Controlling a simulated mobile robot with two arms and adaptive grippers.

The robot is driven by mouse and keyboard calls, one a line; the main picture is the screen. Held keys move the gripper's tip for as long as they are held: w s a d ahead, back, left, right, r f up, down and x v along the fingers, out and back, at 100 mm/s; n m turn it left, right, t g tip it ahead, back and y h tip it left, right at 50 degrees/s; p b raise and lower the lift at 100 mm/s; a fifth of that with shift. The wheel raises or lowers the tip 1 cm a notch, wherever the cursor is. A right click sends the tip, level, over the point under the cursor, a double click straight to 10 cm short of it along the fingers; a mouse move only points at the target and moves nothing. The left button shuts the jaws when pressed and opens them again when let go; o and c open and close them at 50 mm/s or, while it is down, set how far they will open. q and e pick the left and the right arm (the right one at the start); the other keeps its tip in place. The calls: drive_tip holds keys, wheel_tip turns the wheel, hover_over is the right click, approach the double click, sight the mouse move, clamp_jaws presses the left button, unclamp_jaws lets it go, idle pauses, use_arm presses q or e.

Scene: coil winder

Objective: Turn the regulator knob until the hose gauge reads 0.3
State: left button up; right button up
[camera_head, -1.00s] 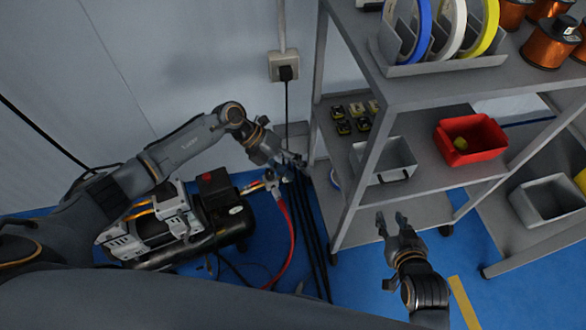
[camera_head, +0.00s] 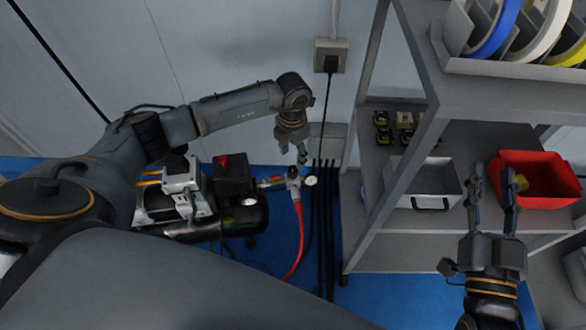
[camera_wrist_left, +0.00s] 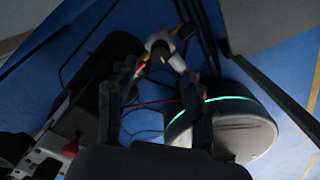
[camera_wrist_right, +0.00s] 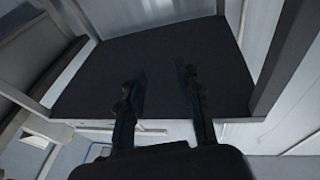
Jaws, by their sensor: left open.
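The regulator (camera_head: 293,174) sits at the right end of the compressor (camera_head: 240,214), with a red hose (camera_head: 300,235) hanging below it. The small white round hose gauge (camera_head: 311,181) is right beside it; its reading is too small to make out. My left gripper (camera_head: 292,152) is open, pointing down just above the regulator and apparently not touching it. In the left wrist view the pale regulator top (camera_wrist_left: 160,45) shows beyond and between the open fingers (camera_wrist_left: 150,80). The knob itself is hard to tell apart. My right gripper (camera_head: 494,178) is open and empty before the shelf.
A grey shelf rack (camera_head: 385,240) stands right of the regulator, holding a grey bin (camera_head: 428,203), a red bin (camera_head: 545,202) and small yellow-black items (camera_head: 404,120). Black cables (camera_head: 323,225) run down between rack and regulator. A wall socket (camera_head: 331,55) is above.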

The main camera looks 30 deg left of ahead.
sight(293, 169)
use_arm(q)
wheel_tip(293, 169, down, 6)
drive_tip(key=shift+f+b, duration=0.15)
drive_tip(key=shift+b, duration=0.75)
drive_tip(key=shift+f, duration=0.2)
use_arm(e)
drive_tip(key=s+r+t+y, duration=0.2)
drive_tip(key=s+r+t, duration=0.2)
drive_tip(key=r+t, duration=0.2)
drive_tip(key=shift+s+r, duration=0.2)
drive_tip(key=shift+r, duration=0.95)
use_arm(q)
clamp_jaws()
